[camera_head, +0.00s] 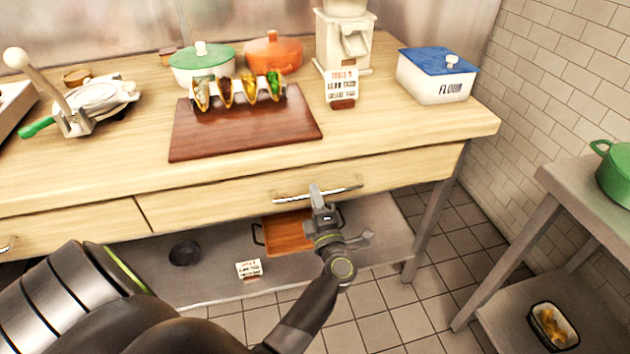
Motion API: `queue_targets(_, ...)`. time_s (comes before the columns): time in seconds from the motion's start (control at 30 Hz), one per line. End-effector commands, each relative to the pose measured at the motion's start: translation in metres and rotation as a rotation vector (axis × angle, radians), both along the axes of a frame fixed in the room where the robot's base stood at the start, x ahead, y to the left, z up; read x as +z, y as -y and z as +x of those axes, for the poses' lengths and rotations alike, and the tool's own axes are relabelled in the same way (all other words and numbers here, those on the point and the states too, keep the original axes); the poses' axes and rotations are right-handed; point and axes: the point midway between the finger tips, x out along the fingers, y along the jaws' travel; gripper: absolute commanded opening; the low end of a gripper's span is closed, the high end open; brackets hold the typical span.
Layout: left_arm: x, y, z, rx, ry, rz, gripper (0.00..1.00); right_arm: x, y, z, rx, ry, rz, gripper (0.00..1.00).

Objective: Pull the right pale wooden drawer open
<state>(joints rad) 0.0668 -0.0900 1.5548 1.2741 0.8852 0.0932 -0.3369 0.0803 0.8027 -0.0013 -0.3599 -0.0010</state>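The right pale wooden drawer (220,203) is in the front of the wooden table, its face looking level with the left drawer (70,227); it appears closed. Its metal bar handle (285,198) runs across the front. My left gripper (316,194) is at the middle of this handle, its fingers overlapping the bar in the picture. Whether they are closed around the bar or only in front of it is not clear. My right gripper is not in view.
The tabletop holds a taco board (245,140), a green-lidded pot (203,62), an orange pot (273,53) and a flour box (437,78). A lower shelf (385,235) holds an orange-brown tray (285,232). A side table (560,185) stands right, with tiled floor between.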

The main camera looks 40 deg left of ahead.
Motion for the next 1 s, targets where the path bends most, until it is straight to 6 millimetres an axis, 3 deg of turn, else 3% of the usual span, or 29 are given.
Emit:
queue_targets(0.4, 0.002, -0.003, -0.001, 0.001, -0.001, -0.001, 0.16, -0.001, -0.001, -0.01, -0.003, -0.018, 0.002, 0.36)
queue_targets(0.53, 0.002, -0.003, -0.001, 0.001, 0.0, 0.0, 0.0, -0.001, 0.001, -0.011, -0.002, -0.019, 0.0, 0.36)
queue_targets(1.0, 0.002, -0.003, -0.001, 0.001, -0.001, -0.001, 0.0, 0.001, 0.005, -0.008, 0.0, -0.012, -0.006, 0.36)
